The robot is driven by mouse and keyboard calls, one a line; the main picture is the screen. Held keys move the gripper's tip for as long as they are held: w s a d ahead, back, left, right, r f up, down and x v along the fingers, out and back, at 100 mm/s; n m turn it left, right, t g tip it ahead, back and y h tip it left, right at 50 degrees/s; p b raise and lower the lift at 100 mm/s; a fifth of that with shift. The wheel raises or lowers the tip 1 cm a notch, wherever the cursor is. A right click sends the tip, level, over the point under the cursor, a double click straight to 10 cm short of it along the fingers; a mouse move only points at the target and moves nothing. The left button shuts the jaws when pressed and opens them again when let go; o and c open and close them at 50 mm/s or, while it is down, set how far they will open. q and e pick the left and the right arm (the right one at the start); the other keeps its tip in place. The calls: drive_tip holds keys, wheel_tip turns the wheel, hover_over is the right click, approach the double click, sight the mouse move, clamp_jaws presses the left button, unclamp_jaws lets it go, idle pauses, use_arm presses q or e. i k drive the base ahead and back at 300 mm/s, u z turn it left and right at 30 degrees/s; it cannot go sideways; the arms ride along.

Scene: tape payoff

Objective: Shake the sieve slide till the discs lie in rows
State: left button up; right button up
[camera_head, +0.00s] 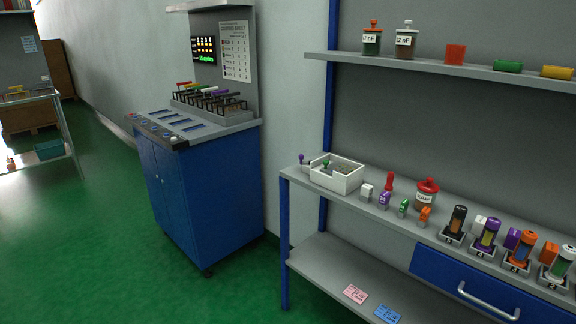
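A white open-topped box (349,184) stands at the left end of the grey workbench and may be the sieve slide. A purple-topped knob (301,158) is at its left side and a green knob (326,163) at its left part. Something grey-brown shows inside it, too small to tell whether it is discs or how they lie. Neither of my grippers is in view.
Right of the box stand small coloured blocks, a red-lidded jar (427,193) and several cylinders in holders. A shelf (430,69) with jars hangs above. A blue cabinet (210,190) stands left. The green floor (110,260) is clear.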

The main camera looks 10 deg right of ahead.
sight(326, 168)
drive_tip(key=u, duration=0.5)
drive_tip(key=i, duration=0.8)
drive_tip(key=u, duration=0.2)
